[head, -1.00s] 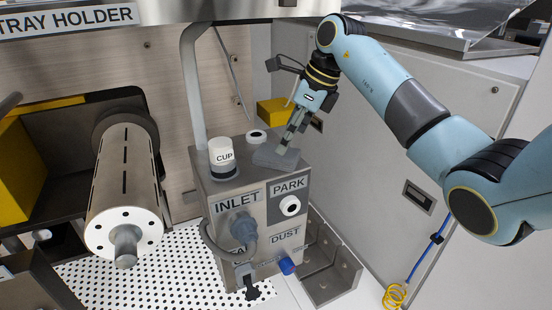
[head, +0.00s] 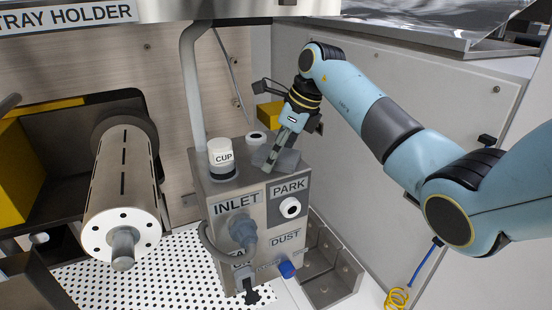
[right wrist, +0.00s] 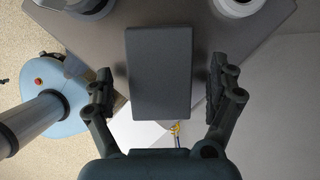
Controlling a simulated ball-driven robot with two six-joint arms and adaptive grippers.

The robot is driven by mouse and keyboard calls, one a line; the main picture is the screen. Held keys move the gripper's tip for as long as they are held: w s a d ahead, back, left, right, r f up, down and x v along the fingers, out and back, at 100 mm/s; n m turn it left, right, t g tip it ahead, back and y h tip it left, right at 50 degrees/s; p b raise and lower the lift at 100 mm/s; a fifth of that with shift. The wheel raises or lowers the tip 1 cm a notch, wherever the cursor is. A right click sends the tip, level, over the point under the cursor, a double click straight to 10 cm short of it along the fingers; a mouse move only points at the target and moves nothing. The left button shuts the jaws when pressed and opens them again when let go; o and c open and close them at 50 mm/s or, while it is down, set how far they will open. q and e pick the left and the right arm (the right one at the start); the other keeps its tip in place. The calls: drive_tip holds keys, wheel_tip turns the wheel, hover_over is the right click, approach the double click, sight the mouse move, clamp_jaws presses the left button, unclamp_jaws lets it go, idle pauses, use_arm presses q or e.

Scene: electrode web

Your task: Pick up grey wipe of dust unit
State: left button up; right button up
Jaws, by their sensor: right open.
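The grey wipe (head: 290,161) is a flat dark grey block lying on top of the dust unit (head: 262,217), a metal box labelled INLET, PARK and DUST. My right gripper (head: 271,164) points down over the wipe and partly covers it in the head view. In the right wrist view the wipe (right wrist: 159,72) lies between the two spread fingers of my right gripper (right wrist: 160,88), with a gap on each side. The right gripper is open and empty. My left gripper is not in view.
A white cup (head: 221,157) stands on the unit's top, left of the wipe. A round white-rimmed port (head: 256,137) is behind. A large roller (head: 124,190) is at left, and a grey cabinet wall (head: 400,90) is at right.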

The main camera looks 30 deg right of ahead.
drive_tip(key=shift+f, duration=0.25)
drive_tip(key=shift+s, duration=0.1)
drive_tip(key=c, duration=1)
drive_tip(key=shift+s, duration=0.1)
drive_tip(key=shift+c, duration=0.4)
